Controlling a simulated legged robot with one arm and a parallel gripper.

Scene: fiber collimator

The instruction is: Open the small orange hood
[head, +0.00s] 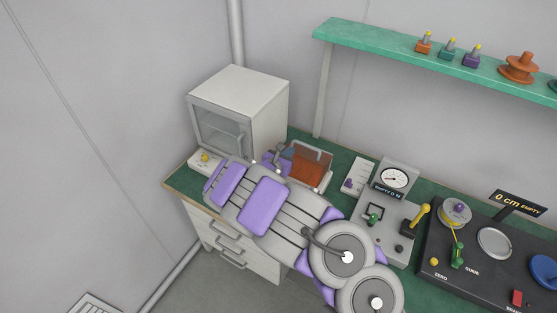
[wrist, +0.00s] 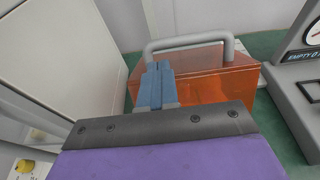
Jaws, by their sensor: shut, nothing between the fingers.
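The small orange hood (head: 307,170) is a translucent box with a grey bar handle, on the green bench beside the white cabinet. In the wrist view the hood (wrist: 215,82) fills the middle, with its grey handle (wrist: 190,42) arching across its top. The hood looks closed. My gripper (wrist: 157,72) shows there as blue fingers, shut and empty, in front of the hood's left part and close to the handle's left end. I cannot tell whether they touch. In the head view my gripper (head: 283,156) is at the hood's left side, and my arm hides its lower front.
The white cabinet (head: 265,115) with a glass door stands close on the left. A gauge unit (head: 393,180) and a dark control panel (head: 480,250) stand to the right. A green shelf (head: 385,46) with small fittings and an orange spool (head: 519,67) hangs above.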

